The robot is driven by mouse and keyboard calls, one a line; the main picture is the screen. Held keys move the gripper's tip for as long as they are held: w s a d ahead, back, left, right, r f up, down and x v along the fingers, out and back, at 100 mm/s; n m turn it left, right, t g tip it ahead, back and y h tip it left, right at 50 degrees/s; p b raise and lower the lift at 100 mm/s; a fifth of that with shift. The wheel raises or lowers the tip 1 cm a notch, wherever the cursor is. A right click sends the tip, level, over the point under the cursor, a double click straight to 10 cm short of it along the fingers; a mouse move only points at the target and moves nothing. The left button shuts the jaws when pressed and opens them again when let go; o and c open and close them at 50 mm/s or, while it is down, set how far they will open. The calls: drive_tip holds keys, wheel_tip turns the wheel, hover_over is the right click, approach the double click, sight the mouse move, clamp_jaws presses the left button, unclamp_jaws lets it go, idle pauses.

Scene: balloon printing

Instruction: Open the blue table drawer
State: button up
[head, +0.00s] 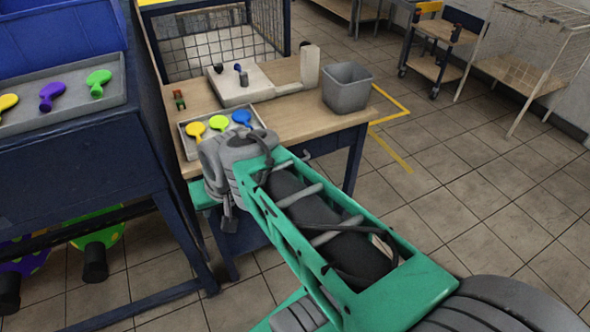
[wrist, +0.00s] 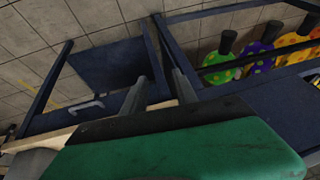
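The wooden-topped table (head: 290,123) has dark blue legs and a blue drawer front under its top. A small grey handle (head: 307,155) shows at the front edge in the head view, and a pale bar handle (wrist: 88,106) shows on the blue drawer front (wrist: 115,103) in the wrist view. The drawer looks shut, with no gap visible. My gripper (head: 229,210) hangs at the table's front left corner, largely hidden by my wrist. In the wrist view its dark fingers (wrist: 159,80) are apart with nothing between them, clear of the handle, which lies to their left.
A tray (head: 188,139) with several balloons, a pale device (head: 240,86) and a grey bin (head: 347,87) stand on the table. A dark blue workbench (head: 70,170) is close on the left. The floor (head: 440,215) to the right is open.

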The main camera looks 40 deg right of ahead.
drive_tip(key=w+d+f+m+t+b, duration=0.3)
drive_tip(key=w+d+f+m+b, duration=0.25)
drive_tip(key=d+f+b, duration=0.45)
drive_tip(key=d+f+m+t+h+b, duration=0.2)
drive_tip(key=d+f+m+t+b, duration=0.2)
drive_tip(key=d+m+b, duration=0.5)
drive_tip(key=d+f+m+t+h+b, duration=0.35)
drive_tip(key=d+b, duration=0.45)
drive_tip(key=d, duration=0.3)
drive_tip(key=shift+g+y, duration=0.25)
drive_tip(key=shift+y, duration=0.2)
drive_tip(key=x, duration=0.2)
drive_tip(key=b+x, duration=0.1)
drive_tip(key=x, duration=0.2)
drive_tip(key=r+x, duration=0.1)
drive_tip(key=x, duration=0.2)
drive_tip(key=shift+c, duration=0.4)
clamp_jaws()
